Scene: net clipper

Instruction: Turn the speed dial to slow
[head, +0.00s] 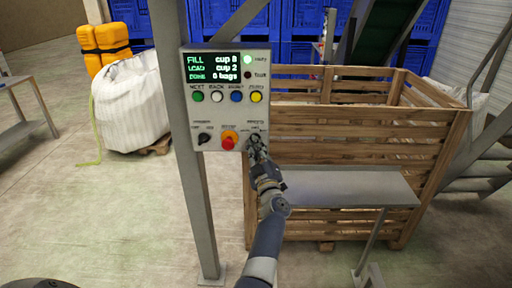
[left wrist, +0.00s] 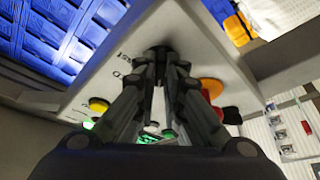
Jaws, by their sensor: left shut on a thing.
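A grey control panel (head: 226,98) is fixed to a steel post. The black speed dial (head: 254,137) is at its lower right, mostly hidden behind my left gripper (head: 256,148). In the left wrist view the fingers of the left gripper (left wrist: 160,62) are closed around the dark dial (left wrist: 158,50) at the panel face. The dial's pointer is hidden and its labels are too small to read, so I cannot tell its setting. My right gripper is not in view.
A red stop button (head: 228,143) on a yellow base and a black switch (head: 204,138) sit left of the dial. Coloured buttons (head: 237,96) and a lit screen (head: 213,67) are above. A grey shelf (head: 345,188) and wooden crate (head: 360,122) stand right of the arm.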

